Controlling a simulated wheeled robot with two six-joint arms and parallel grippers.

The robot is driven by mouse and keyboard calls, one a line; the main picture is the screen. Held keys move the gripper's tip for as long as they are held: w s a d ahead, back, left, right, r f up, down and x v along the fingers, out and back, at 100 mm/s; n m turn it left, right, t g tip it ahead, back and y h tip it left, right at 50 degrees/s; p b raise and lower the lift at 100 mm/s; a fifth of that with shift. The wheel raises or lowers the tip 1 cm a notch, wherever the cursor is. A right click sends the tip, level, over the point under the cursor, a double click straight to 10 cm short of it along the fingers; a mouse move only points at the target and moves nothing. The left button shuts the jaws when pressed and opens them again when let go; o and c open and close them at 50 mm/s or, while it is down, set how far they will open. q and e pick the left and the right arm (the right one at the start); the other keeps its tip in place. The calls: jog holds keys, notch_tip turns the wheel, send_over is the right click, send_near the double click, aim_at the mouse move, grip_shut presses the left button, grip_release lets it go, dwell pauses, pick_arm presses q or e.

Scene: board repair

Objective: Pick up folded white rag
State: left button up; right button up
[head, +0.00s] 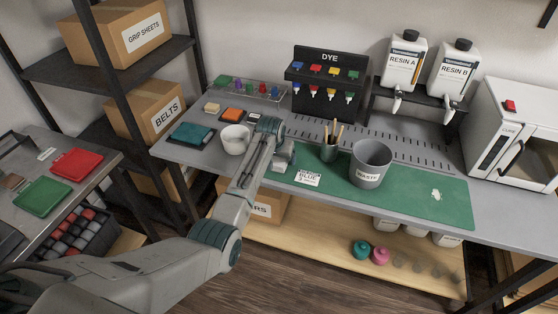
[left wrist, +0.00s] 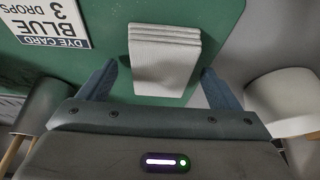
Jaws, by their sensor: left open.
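The folded white rag (left wrist: 165,60) lies as a neat layered stack on the green mat (left wrist: 120,30), near the mat's edge, in the left wrist view. My left gripper (left wrist: 157,80) is open above it, with one blue-grey finger on either side of the rag's near part. The fingers do not visibly touch it. My right gripper is not in view.
A dye card (head: 308,178) lies beside the rag. A white mug (head: 235,140) stands left of the gripper, and a pencil cup (head: 329,150) and waste bin (head: 370,165) stand right. The dye rack (head: 325,85) is behind. The mat's right part is mostly clear.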

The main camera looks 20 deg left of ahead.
pick_arm(q)
jog(key=shift+f, duration=0.2)
dwell(0.6)
jog(key=c, duration=1.1)
